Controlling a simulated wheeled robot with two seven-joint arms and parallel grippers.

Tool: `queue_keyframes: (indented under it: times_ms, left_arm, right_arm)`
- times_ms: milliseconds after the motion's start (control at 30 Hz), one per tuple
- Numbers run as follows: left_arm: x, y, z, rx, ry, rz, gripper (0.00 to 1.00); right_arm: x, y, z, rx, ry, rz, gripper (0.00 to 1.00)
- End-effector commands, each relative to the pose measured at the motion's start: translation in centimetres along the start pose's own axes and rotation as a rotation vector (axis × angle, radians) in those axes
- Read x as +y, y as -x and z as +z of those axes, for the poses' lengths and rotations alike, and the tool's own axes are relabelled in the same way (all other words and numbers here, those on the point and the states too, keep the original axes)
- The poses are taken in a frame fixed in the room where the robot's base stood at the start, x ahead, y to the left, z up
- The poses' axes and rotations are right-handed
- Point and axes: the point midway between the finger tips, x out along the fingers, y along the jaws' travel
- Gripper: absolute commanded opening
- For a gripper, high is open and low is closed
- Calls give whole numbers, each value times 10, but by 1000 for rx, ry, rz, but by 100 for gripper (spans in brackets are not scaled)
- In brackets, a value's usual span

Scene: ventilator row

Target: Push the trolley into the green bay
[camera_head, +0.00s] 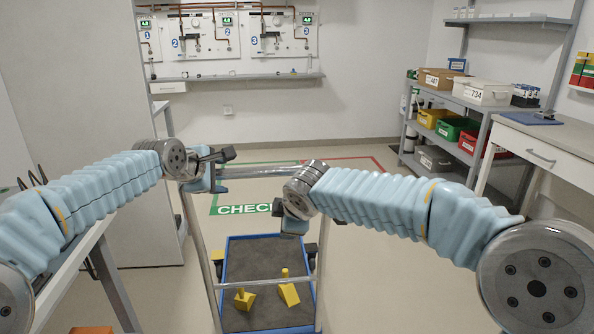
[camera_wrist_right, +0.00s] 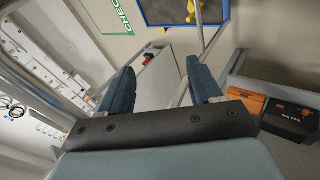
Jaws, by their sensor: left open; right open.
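The trolley has a silver frame with a top bar (camera_head: 262,171) and a low blue-rimmed dark deck (camera_head: 240,318). It stands in front of me. The deck's blue rim also shows in the right wrist view (camera_wrist_right: 183,24). My left gripper (camera_head: 220,171) is open at the left end of the top bar; I cannot tell whether it touches. My right gripper (camera_head: 287,214) is open near the frame's right side, its jaws partly hidden by its wrist; its two fingers show apart in the right wrist view (camera_wrist_right: 160,85). The green bay marking (camera_head: 243,209), lettered "CHECK", lies on the floor beyond the trolley, partly hidden.
Two yellow blocks (camera_head: 289,294) (camera_head: 245,299) ride on the deck. A red floor line (camera_head: 372,159) lies beyond, to the right. Shelving with bins (camera_head: 435,124) and a desk (camera_head: 540,150) stand right. A grey cabinet (camera_head: 90,80) stands left. A wall panel (camera_head: 215,40) is at the back.

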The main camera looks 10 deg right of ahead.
Motion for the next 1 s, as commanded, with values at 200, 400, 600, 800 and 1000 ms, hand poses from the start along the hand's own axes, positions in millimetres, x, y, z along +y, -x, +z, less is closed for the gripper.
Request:
queue_keyframes:
  times_ms: [200,400,600,800,1000]
  left_arm:
    - [0,0,0,0,0,0,64]
    - [0,0,0,0,0,0,64]
    - [0,0,0,0,0,0,64]
    - [0,0,0,0,0,0,64]
    - [0,0,0,0,0,0,64]
  right_arm:
    - [67,90,-4,-66,133,172,64]
    - [88,126,0,-102,171,232,64]
    - [92,117,1,-107,176,237,64]
    - [99,91,4,-108,174,235,64]
    - [105,64,6,-107,174,235,64]
